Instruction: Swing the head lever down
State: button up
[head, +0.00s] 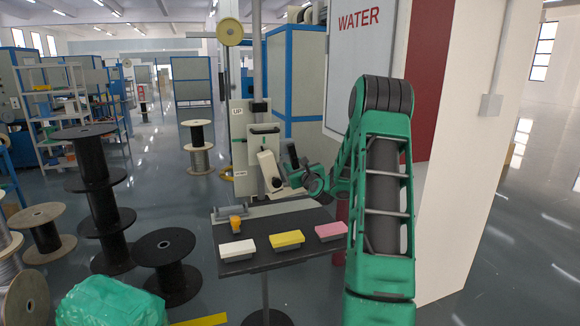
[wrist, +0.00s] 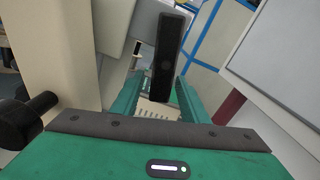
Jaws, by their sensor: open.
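The machine head (head: 269,170) is a tilted beige block on the upright post below the UP sign. A black bar (head: 292,155), which looks like the head lever's handle, stands tilted just right of it. My gripper (head: 300,178) is beside the head, at its right. In the wrist view my gripper (wrist: 158,88) is open, with its green fingers apart. The black bar (wrist: 167,60) shows between and beyond the fingertips; whether they touch it I cannot tell. A black knob (wrist: 28,120) sticks out at left, close to my gripper's body.
A dark table (head: 275,262) below carries a white block (head: 237,248), a yellow block (head: 287,240), a pink block (head: 331,230) and an orange part (head: 236,224). A white WATER cabinet (head: 358,60) stands close at right. Black spools (head: 100,200) stand at left.

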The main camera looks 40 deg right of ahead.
aim_at(297, 166)
jog(key=v, duration=0.8)
jog(key=shift+w, duration=0.1)
jog(key=shift+d+n, duration=0.15)
jog(key=shift+n, duration=0.15)
grip_shut()
jog(key=s+d+r+n+y, duration=0.1)
jog(key=s+d+n+y, duration=0.3)
jog(key=n, duration=0.6)
jog(key=s+d+r+n, duration=0.1)
jog(key=s+d+n, duration=0.3)
jog(key=n, duration=0.6)
jog(key=w+a+f, duration=0.1)
jog(key=w+a, duration=0.2)
jog(key=w, duration=0.7)
jog(key=shift+a+f+t, duration=0.25)
jog(key=shift+t, duration=0.05)
